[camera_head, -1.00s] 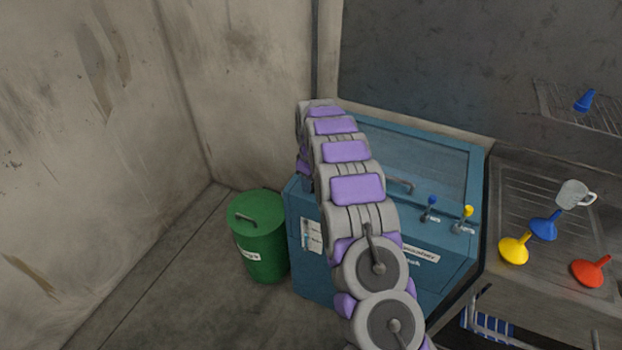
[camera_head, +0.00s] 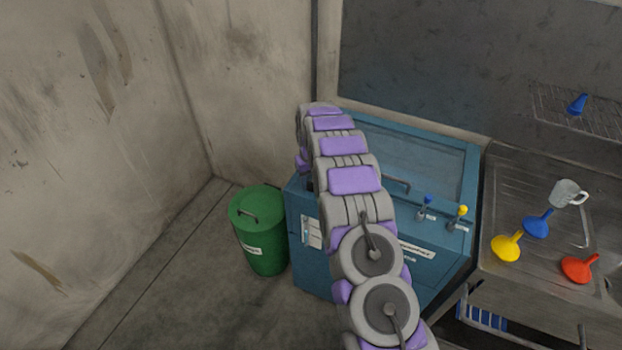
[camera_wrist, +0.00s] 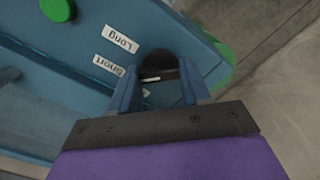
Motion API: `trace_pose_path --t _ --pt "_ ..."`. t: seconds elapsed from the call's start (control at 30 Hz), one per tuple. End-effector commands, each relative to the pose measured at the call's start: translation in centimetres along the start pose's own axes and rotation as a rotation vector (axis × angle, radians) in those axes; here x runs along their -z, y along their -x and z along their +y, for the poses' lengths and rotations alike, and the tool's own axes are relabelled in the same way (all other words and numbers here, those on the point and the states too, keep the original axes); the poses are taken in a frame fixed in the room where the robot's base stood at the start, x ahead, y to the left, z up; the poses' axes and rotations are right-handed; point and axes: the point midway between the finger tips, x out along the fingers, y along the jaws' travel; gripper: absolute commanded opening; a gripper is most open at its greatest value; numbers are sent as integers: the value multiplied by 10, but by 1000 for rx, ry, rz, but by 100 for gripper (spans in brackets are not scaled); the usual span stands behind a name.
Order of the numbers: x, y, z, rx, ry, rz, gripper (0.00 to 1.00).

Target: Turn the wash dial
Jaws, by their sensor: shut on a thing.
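The blue wash machine (camera_head: 310,272) stands in the corner in the head view, partly hidden behind my arm. In the wrist view its blue panel (camera_wrist: 60,105) carries white labels, Long (camera_wrist: 120,39) and Short (camera_wrist: 108,65), seen upside down. A dark round dial (camera_wrist: 158,62) sits beside these labels. My gripper (camera_wrist: 160,82) has its two fingers on either side of the dial and is shut on it. In the head view my gripper and the dial are hidden behind my arm.
A green lidded bin (camera_head: 262,240) stands left of the machine. On the right, a metal sink unit (camera_head: 510,190) holds a yellow funnel (camera_head: 507,248), a blue funnel (camera_head: 537,226), a red funnel (camera_head: 577,268) and a mug (camera_head: 567,193). The floor at front left is clear.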

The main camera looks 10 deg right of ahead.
Motion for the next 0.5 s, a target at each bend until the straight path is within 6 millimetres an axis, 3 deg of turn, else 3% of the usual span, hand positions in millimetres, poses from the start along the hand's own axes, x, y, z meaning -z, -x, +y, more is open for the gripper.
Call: trace_pose_path --t 0.43,0.47,0.5 --pt "1 1 0 0 -10 3 16" --pt "1 1 0 0 -10 3 49" --pt "1 1 0 0 -10 3 52"
